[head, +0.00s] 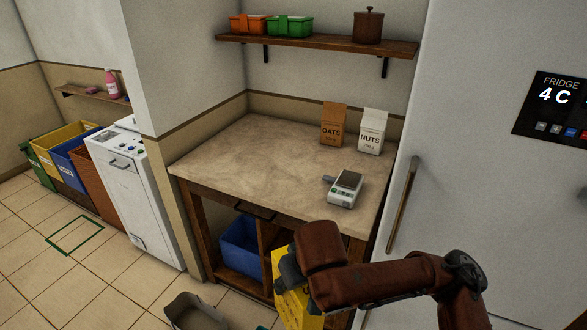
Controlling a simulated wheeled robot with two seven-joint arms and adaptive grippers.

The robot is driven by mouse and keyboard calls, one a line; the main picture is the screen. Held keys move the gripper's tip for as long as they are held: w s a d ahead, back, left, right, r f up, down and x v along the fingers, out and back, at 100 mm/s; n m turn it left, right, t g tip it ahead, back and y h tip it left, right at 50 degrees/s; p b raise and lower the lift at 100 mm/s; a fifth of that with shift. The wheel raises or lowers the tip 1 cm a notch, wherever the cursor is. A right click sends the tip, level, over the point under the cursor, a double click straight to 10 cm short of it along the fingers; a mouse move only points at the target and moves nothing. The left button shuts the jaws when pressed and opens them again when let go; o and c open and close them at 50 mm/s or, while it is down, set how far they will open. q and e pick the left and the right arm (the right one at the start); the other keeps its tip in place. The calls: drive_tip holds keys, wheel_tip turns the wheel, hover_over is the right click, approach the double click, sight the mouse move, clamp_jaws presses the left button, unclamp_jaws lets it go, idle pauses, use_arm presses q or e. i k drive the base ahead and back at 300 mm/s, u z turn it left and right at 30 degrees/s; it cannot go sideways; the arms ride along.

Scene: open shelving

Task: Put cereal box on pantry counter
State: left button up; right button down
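A yellow box (298,308), which I take to be the cereal box, is at the bottom of the head view, in front of the counter's lower shelves. My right gripper (288,270) is at its upper part and appears shut on it; my own wrist hides much of the box. The pantry counter (235,155) has a pale top on a dark wooden frame, and its left and middle top is bare. My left gripper is not in view.
A kitchen scale (345,189) stands at the counter's right front. An oats bag (333,124) and a nuts bag (372,131) stand at its back right. A wall shelf (320,43) hangs above. The fridge (480,150) borders the right. A grey open container (195,312) is on the floor.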

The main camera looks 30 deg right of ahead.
sight(303, 181)
drive_tip(key=k, duration=0.15)
drive_tip(key=u, duration=0.95)
drive_tip(key=i, duration=1.5)
drive_tip(key=z, duration=1.35)
